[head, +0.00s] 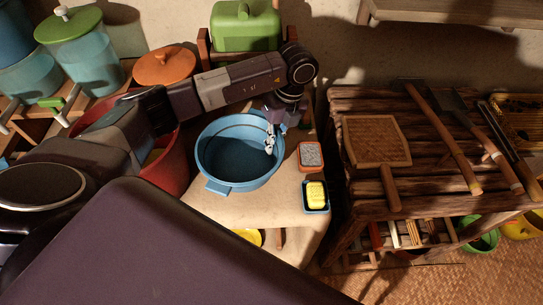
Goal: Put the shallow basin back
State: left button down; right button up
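The shallow basin (231,171) is round and blue, with a side handle at its lower left. It appears to sit upright on a pale clay ledge (293,226), and it looks empty apart from my gripper. My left gripper (269,142) reaches down at the basin's upper right rim, with a pale finger showing over the inner wall. The rim and the wrist hide the other finger, so I cannot tell whether it is closed on the rim. My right gripper is not in view.
A grey scrubber in an orange tray (311,169) and a yellow sponge (316,194) in a blue dish lie close right of the basin. A red tub (171,167) is left. A wooden rack (345,210) with a woven fan (374,141) stands right. A green box (246,27) is behind.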

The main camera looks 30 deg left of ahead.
pick_arm(q)
jog(key=x, duration=0.2)
jog(key=w+x, duration=0.1)
jog(key=x, duration=0.1)
jog(key=d+x, duration=0.1)
jog(key=x, duration=0.2)
jog(key=shift+w+f, duration=0.15)
jog(key=shift+w, duration=0.05)
jog(key=shift+f, duration=0.1)
jog(key=c, duration=2.2)
grip_release()
jog(key=shift+o, duration=0.2)
jog(key=shift+r+p, duration=0.25)
jog(key=shift+p, duration=0.1)
jog(key=shift+w+d+r, duration=0.1)
jog(key=shift+r, duration=0.2)
jog(key=b+v, duration=0.2)
jog(key=v, duration=0.9)
